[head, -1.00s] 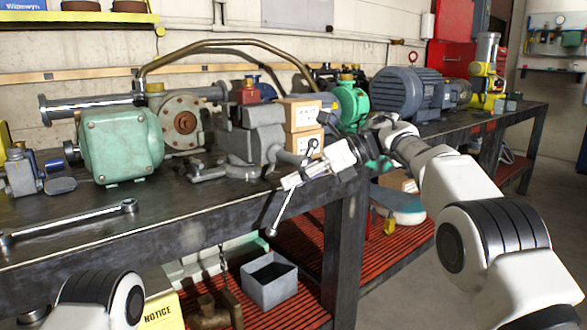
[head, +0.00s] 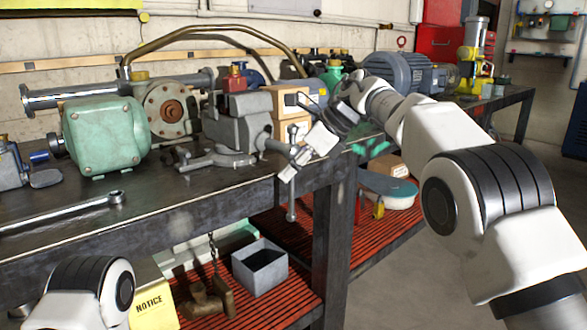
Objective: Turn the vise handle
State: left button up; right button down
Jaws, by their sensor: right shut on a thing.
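The grey vise (head: 238,128) sits at the front edge of the dark workbench (head: 185,222). Its handle (head: 291,207) is a thin metal bar on the vise's right front side, hanging close to upright below the bench top. My right gripper (head: 292,168) reaches in from the right and is shut on the vise handle near its upper part. The gripper fingers hide part of the bar. My left gripper is out of view; only a rounded link of my left arm shows at the bottom left.
Cardboard boxes (head: 288,101) stand right behind the vise. A green motor (head: 103,136) and a long wrench (head: 62,212) lie to the left. A blue-grey motor (head: 398,73) stands further right. A grey bin (head: 259,268) sits on the red lower shelf (head: 300,290).

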jog(key=shift+w+a+r+t, duration=0.1)
jog(key=shift+r+t, duration=0.05)
jog(key=shift+r, duration=0.25)
jog(key=shift+w+a+r+t, duration=0.1)
jog(key=shift+r+t, duration=0.05)
jog(key=shift+r, duration=0.25)
jog(key=c, duration=1.6)
grip_release()
jog(key=o, duration=0.4)
jog(key=shift+w+a+f, duration=0.15)
jog(key=shift+o, duration=0.2)
jog(key=shift+a+f, duration=0.25)
jog(key=v, duration=1.2)
